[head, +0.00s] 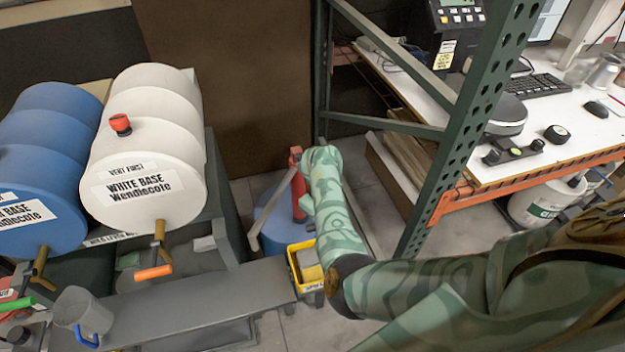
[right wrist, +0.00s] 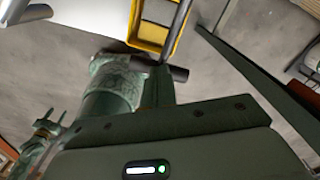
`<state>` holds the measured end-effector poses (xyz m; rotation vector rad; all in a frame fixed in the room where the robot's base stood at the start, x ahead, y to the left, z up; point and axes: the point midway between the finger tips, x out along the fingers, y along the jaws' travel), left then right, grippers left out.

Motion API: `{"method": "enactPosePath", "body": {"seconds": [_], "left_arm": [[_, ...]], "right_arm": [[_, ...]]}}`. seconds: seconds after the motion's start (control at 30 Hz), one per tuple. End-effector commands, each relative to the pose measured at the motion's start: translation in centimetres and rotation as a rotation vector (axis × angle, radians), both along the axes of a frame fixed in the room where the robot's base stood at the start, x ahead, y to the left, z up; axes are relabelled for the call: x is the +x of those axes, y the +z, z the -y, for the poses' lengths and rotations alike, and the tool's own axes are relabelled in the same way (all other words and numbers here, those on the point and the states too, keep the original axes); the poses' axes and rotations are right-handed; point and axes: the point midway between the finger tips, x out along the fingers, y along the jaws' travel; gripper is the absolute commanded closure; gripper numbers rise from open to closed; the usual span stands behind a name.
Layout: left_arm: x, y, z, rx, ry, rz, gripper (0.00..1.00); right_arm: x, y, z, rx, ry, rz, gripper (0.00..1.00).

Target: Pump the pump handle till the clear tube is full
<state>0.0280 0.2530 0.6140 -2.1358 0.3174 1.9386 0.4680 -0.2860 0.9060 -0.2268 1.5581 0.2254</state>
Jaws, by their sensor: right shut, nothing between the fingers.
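A red pump (head: 298,186) stands on a blue drum (head: 282,215) in the head view, left of my right forearm. A slim grey bar (head: 272,208) slants down-left from its top; I cannot tell whether this is the pump handle. My right arm reaches up beside the pump and hides its right side. My right gripper (right wrist: 158,88) shows in the right wrist view, shut and empty, near a dark round bar (right wrist: 163,70). I cannot tell whether they touch. I cannot make out the clear tube.
A yellow bin (head: 305,268) stands below the drum. A white barrel (head: 145,140) and a blue barrel (head: 45,150) lie on a rack at left, above a grey shelf (head: 215,300). A green metal upright (head: 455,150) and a white desk (head: 545,165) stand at right.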

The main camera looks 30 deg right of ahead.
Motion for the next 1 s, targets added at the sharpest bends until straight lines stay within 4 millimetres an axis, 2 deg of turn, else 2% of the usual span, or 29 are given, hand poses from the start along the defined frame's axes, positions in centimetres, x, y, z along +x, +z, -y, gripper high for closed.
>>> {"method": "enactPosePath", "body": {"seconds": [0.4,0.53,0.67,1.0], "left_arm": [[-0.1,-0.5,0.0,0.000,0.000,-0.001,0.48],[0.0,-0.1,0.0,0.000,0.000,0.000,0.48],[0.1,1.2,0.0,0.000,0.000,0.003,0.48],[0.6,6.0,0.0,0.000,0.000,0.014,0.48]], "right_arm": [[-0.2,-0.8,-0.1,0.003,-0.001,-0.007,1.00],[-0.2,-0.4,-0.1,0.003,-0.001,-0.006,1.00],[-0.2,1.1,-0.1,0.003,-0.001,-0.005,1.00],[-0.1,6.3,-0.1,0.002,0.000,-0.002,1.00]]}}
